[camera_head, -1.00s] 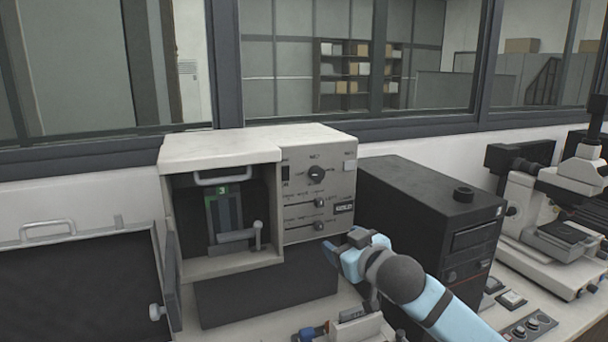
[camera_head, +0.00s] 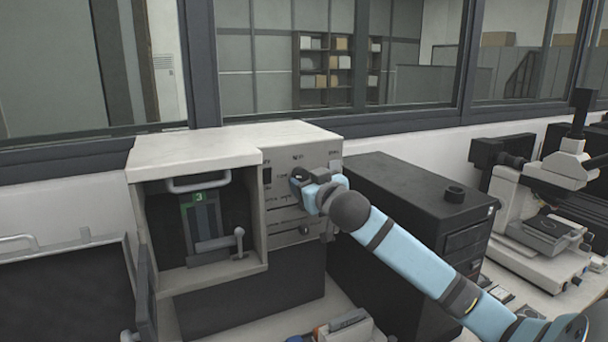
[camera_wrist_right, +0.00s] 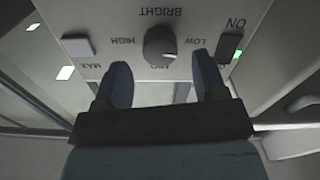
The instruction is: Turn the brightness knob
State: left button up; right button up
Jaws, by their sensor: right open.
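The brightness knob (camera_wrist_right: 160,45) is a round dark dial with a light pointer line, on the pale panel below a "BRIGHT" label that reads upside down in the right wrist view. "LOW", "MID" and "HIGH" are printed around it. My right gripper (camera_wrist_right: 164,76) is open, its two dark fingers apart with the knob centred ahead of the gap. No contact with the knob is visible. In the head view my right gripper (camera_head: 300,178) is in front of the control panel and hides the knob. My left gripper is not in view.
The white cabinet (camera_head: 200,145) has an open front door (camera_head: 146,290) and a lever (camera_head: 239,242) inside. A slider knob (camera_head: 303,230) sits low on the panel. A black tower box (camera_head: 400,185) stands close on the right, with a microscope (camera_head: 540,225) beyond.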

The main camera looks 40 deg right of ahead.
aim_at(301, 175)
jog(key=shift+x, duration=1.45)
jog(key=shift+c, duration=0.4)
jog(key=c, duration=0.8)
jog(key=shift+c, duration=0.2)
